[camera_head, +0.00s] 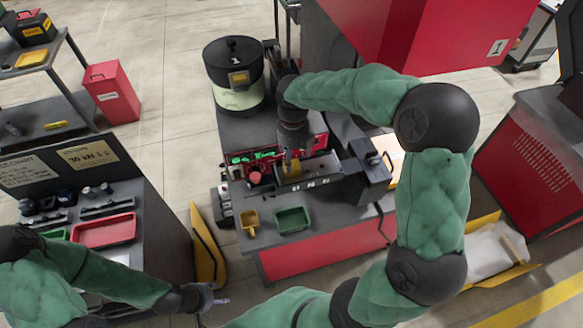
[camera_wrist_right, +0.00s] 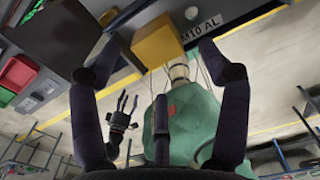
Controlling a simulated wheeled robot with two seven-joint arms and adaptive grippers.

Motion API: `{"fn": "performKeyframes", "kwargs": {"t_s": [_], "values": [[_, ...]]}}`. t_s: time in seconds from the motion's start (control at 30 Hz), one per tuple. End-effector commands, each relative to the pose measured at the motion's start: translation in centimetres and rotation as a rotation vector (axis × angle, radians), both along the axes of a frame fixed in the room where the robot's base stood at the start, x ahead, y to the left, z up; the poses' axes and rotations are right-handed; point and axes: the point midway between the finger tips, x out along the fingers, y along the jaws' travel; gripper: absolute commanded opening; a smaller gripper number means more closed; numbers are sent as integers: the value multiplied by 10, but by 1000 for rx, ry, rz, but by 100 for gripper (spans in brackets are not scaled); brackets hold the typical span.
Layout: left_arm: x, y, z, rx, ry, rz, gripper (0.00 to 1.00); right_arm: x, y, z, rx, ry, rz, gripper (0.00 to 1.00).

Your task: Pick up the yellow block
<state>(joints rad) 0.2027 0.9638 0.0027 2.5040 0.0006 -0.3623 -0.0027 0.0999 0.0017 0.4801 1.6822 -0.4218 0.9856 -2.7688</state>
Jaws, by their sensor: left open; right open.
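The yellow block (camera_head: 293,171) sits in the dark slot of the machine on the middle table. My right gripper (camera_head: 289,158) points down just over it and partly hides it. In the right wrist view the yellow block (camera_wrist_right: 160,42) lies between the spread fingers, near their tips. The fingers look apart from it, though contact is hard to tell. My right gripper is open and empty. My left gripper (camera_head: 212,300) is low at the left, far from the block, open, with nothing visible in it.
A small yellow bin (camera_head: 249,222) and a green bin (camera_head: 292,220) stand on the front of the middle table. A black lidded bowl (camera_head: 233,62) stands behind. A side table with a red tray (camera_head: 104,230) is at the left. A red cabinet (camera_head: 420,35) rises behind.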

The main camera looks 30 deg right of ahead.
Motion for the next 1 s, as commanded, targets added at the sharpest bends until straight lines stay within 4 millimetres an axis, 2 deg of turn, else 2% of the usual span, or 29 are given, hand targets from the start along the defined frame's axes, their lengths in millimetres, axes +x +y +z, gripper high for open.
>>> {"fn": "performKeyframes", "kwargs": {"t_s": [0.17,0.4,0.5,0.77,0.8,1.0], "values": [[1,0,0,0,-1,0,56,0,1,-11,0,1,0,76],[1,0,1,0,-1,0,56,1,1,-44,0,2,0,76],[1,0,1,0,-1,0,56,1,2,-53,0,0,0,76],[1,0,1,0,-1,0,56,1,2,-56,0,-2,0,76],[1,0,1,0,-1,0,56,1,2,-55,0,-2,0,74],[1,0,1,0,-1,0,56,1,2,-55,0,-1,0,17]]}}
